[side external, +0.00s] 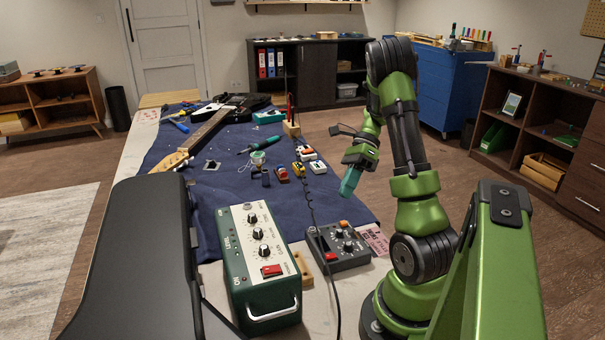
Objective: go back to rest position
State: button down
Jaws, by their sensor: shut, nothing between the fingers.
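My gripper (350,182) hangs from my green arm at the right side of the table, pointing down and a little left. Its teal fingers are together with nothing between them. It is above the table's right edge, apart from the objects on the blue cloth (215,205). No object touches it that I can see.
An electric guitar (209,128) lies on the cloth. Small pedals (299,169), a cup (258,158) and a soldering iron (249,149) lie left of my gripper. A green amplifier box (259,262) and a dark control box (338,246) stand in front. Open floor lies to the right.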

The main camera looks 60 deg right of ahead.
jog(key=shift+s+f+n+g+h, duration=0.3)
jog(key=shift+s+f+n, duration=0.2)
jog(key=shift+f+n, duration=0.35)
jog(key=shift+w+a+r+n+h, duration=0.15)
jog(key=shift+a+n+h, duration=0.2)
jog(key=shift+n, duration=0.25)
jog(key=shift+w+a+r+n+h, duration=0.1)
jog(key=shift+a+n+h, duration=0.2)
jog(key=shift+n, duration=0.25)
jog(key=w+a+r+n+t+h, duration=0.2)
jog(key=a+r+n, duration=0.4)
jog(key=a+n, duration=0.4)
jog(key=w+a+r+n+t+h, duration=0.2)
jog(key=a+r+n, duration=0.5)
jog(key=a, duration=0.8)
jog(key=n+t+h, duration=0.1)
jog(key=n+t, duration=0.1)
jog(key=n, duration=0.1)
jog(key=shift+r+n, duration=0.2)
jog(key=shift+n, duration=0.1)
